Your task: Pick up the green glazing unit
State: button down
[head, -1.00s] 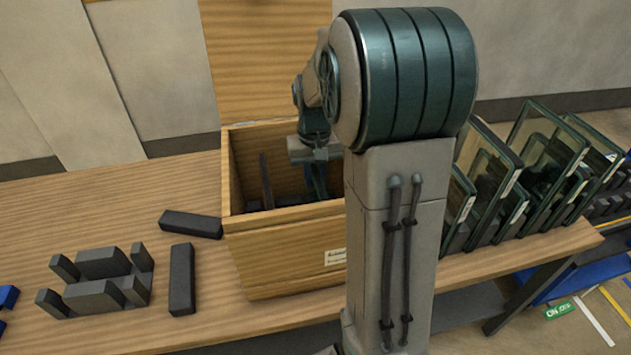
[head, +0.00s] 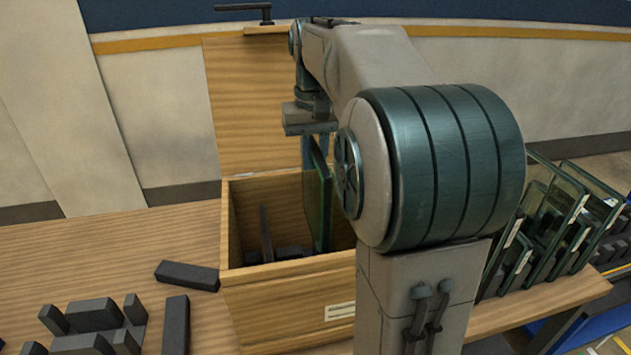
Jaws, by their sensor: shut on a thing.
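The green glazing unit (head: 318,205) is a green-edged glass pane seen nearly edge-on in the head view. It hangs upright below my gripper (head: 316,148), its lower part still inside the open wooden box (head: 290,291). My gripper is shut on its upper edge. My arm hides the pane's right side and part of the box's right end.
Dark blocks stand inside the box, left of the pane. Loose dark bars (head: 187,275) and a dark block fixture (head: 95,318) lie on the wooden table (head: 120,252) at left. Several glass panes (head: 560,215) lean in a rack at right. The box's lid (head: 255,105) stands open behind.

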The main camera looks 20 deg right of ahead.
notch_tip(320, 180, up, 9)
jog(key=shift+p, duration=0.3)
jog(key=shift+r, duration=0.1)
dwell(0.8)
